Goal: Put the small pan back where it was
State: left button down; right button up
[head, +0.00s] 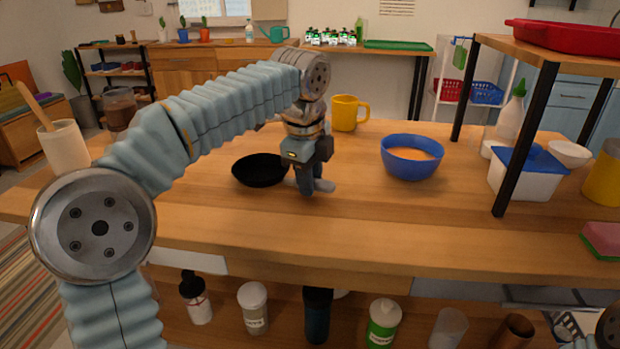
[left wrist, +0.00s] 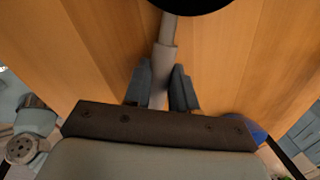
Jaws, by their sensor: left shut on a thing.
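The small black pan (head: 259,170) is on or just above the wooden table, left of the middle; I cannot tell whether it touches the wood. Its grey handle (head: 324,186) points right. My left gripper (head: 303,185) comes down from above and is shut on the handle. In the left wrist view, the two fingers (left wrist: 160,88) clasp the grey handle (left wrist: 166,55) from both sides, and only the edge of the black pan (left wrist: 195,4) shows at the top. My right gripper is not in view; a bit of my right arm shows at the bottom right corner.
A yellow mug (head: 346,113) stands behind the gripper and a blue bowl (head: 411,157) with orange contents to the right. A shelf post (head: 512,150) and a blue-lidded box (head: 528,176) are further right. A utensil holder (head: 64,147) is at left.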

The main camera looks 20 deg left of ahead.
pick_arm(q)
jog(key=c, duration=1.4)
grip_release()
jog(key=shift+f, duration=0.15)
jog(key=o, duration=0.5)
jog(key=r+p, duration=0.1)
jog(key=r, duration=0.3)
jog(key=s+r+p, duration=0.1)
jog(key=r, duration=0.3)
jog(key=s+r+p, duration=0.1)
jog(key=r, duration=0.3)
jog(key=shift+s+p, duration=0.2)
jog(key=shift+p, duration=0.1)
